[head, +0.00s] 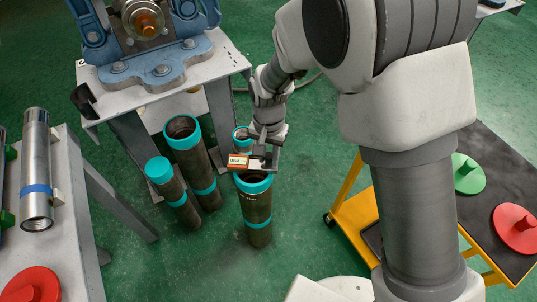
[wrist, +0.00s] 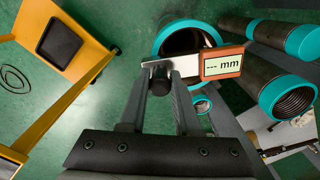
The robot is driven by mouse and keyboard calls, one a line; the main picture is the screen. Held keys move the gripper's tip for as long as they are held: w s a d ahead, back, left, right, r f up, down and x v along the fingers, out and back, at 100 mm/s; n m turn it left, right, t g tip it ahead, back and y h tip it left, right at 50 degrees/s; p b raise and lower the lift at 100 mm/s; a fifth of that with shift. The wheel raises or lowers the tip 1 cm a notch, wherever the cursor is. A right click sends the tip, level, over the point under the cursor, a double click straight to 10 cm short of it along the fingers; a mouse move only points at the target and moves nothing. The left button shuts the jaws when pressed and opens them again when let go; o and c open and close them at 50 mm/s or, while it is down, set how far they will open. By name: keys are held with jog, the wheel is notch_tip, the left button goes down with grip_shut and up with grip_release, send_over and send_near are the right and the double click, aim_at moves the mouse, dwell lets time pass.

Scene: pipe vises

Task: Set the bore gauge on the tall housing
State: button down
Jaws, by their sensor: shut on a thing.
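The bore gauge (head: 238,161) is a small orange block with a pale bar. In the wrist view the gauge (wrist: 222,65) has a display reading "--- mm". My gripper (head: 262,155) is shut on its bar; in the wrist view the fingers (wrist: 164,78) meet it. The gauge appears over the near teal-rimmed dark pipe (head: 257,208), which stands upright on the floor; its open mouth (wrist: 182,40) is partly hidden. I cannot tell whether the gauge touches the rim, or which pipe is the tall housing.
A wide open pipe (head: 204,172) and a teal-capped pipe (head: 172,190) stand to the left, and another teal rim (head: 241,134) behind. A blue vise (head: 150,65) sits on a bench. A yellow-framed cart (head: 347,190) with green and red discs stands right. Green floor lies clear in front.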

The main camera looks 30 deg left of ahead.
jog(key=shift+f, duration=0.1)
jog(key=c, duration=0.5)
grip_release()
jog(key=shift+c, duration=0.2)
jog(key=shift+r+p, duration=2.75)
jog(key=shift+r, duration=0.7)
